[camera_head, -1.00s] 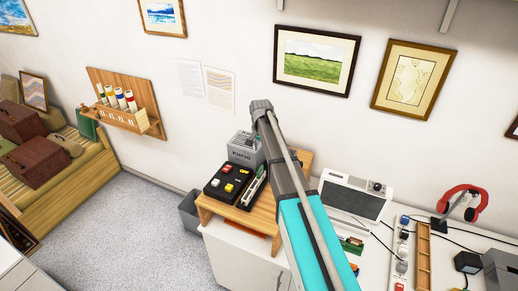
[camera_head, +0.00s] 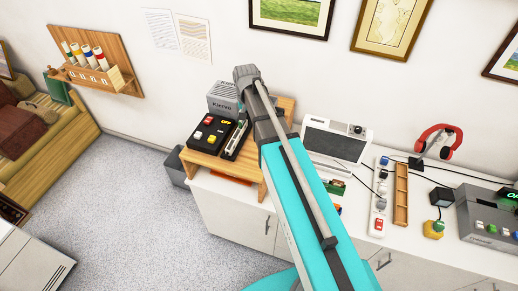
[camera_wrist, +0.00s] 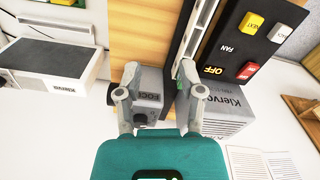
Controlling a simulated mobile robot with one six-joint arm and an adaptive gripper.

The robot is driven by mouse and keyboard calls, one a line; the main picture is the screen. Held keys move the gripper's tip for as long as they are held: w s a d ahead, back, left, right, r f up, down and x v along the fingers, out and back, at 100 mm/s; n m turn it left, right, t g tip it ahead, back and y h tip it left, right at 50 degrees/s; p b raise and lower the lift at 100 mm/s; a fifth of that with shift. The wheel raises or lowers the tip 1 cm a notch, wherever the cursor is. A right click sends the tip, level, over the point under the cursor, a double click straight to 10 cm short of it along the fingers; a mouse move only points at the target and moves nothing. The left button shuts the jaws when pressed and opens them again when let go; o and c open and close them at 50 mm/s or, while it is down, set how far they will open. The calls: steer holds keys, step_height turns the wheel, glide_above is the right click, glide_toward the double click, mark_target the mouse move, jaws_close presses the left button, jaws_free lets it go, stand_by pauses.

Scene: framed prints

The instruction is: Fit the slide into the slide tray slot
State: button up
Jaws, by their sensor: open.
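The slide tray (camera_wrist: 198,35) is a long black and white rail beside the projector's button panel in the wrist view. It also shows in the head view (camera_head: 237,138) on the wooden stand. My gripper (camera_wrist: 160,76) is open, its two grey fingers apart, with the right finger over or close to the tray's end. A grey block marked FOCUS (camera_wrist: 149,97) shows between and beyond the fingers. A small green patch shows by the right fingertip; I cannot tell what it is. I cannot make out the slide for certain. In the head view my arm hides the fingers.
The black button panel (camera_head: 211,132) and grey Kiervo projector body (camera_head: 223,97) share the wooden stand (camera_head: 190,152). A bin (camera_head: 175,165) stands left.

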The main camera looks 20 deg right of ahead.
steer(key=s+n, duration=0.4)
steer(key=s, duration=1.2)
steer(key=shift+s, duration=0.35)
steer(key=shift+a, duration=0.1)
step_height(320, 180, down, 14)
steer(key=b, duration=1.3)
steer(key=shift+r, duration=0.25)
